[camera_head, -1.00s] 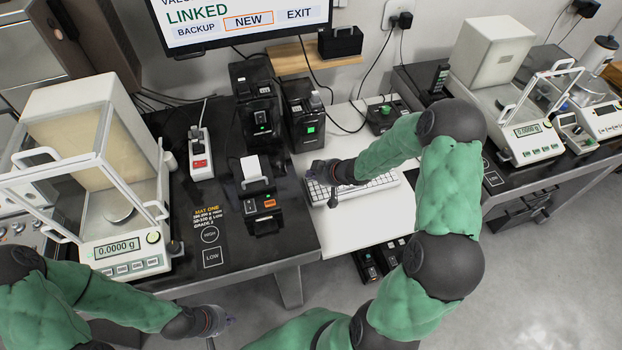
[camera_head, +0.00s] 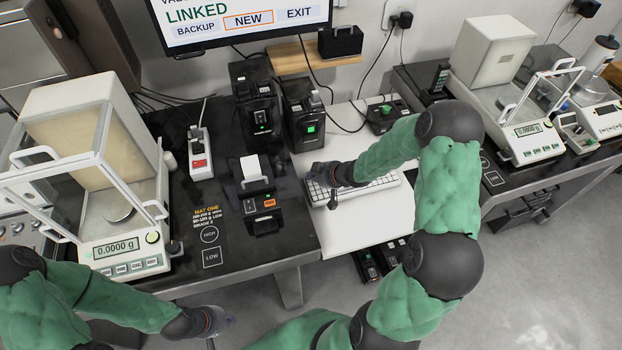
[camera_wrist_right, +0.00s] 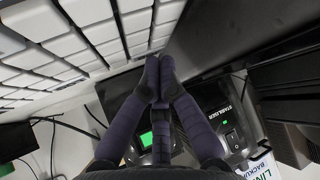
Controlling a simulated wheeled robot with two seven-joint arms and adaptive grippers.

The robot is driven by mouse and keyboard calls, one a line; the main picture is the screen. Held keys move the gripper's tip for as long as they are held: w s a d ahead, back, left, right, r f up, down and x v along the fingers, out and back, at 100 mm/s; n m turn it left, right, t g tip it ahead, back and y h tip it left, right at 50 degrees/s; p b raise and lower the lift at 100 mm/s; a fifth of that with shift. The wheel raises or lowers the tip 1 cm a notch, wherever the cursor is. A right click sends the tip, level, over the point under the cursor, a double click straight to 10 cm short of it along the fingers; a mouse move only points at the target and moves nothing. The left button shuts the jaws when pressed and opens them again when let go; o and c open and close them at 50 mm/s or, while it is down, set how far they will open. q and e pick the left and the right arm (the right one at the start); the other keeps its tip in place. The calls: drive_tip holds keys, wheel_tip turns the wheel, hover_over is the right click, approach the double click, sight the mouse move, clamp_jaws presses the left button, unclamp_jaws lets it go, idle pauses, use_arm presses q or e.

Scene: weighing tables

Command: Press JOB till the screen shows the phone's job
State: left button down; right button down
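The screen (camera_head: 240,18) at the top shows "LINKED" above BACKUP, NEW and EXIT; NEW has an orange frame. Its upper part is cut off. My right gripper (camera_head: 316,172) is over the left end of the white keyboard (camera_head: 372,188). In the right wrist view its fingers (camera_wrist_right: 158,72) are together, with nothing visible between them, close to the keys (camera_wrist_right: 95,40). Whether they touch a key I cannot tell. No JOB label is legible. My left gripper (camera_head: 222,318) is low, in front of the left table; its fingers are too small to read.
A balance (camera_head: 125,250) reading 0.0000 g stands on the left table, beside a printer (camera_head: 258,185) and a power strip (camera_head: 200,150). Black devices (camera_head: 303,115) stand behind the keyboard. Another balance (camera_head: 530,140) is on the right table. The white tabletop in front of the keyboard is clear.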

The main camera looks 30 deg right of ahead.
drive_tip(key=shift+f, duration=0.2)
drive_tip(key=shift+r, duration=0.1)
idle(0.4)
drive_tip(key=shift+r+p, duration=0.7)
drive_tip(key=shift+p, duration=0.15)
wheel_tip(320, 180, up, 5)
drive_tip(key=p, duration=0.5)
idle(0.7)
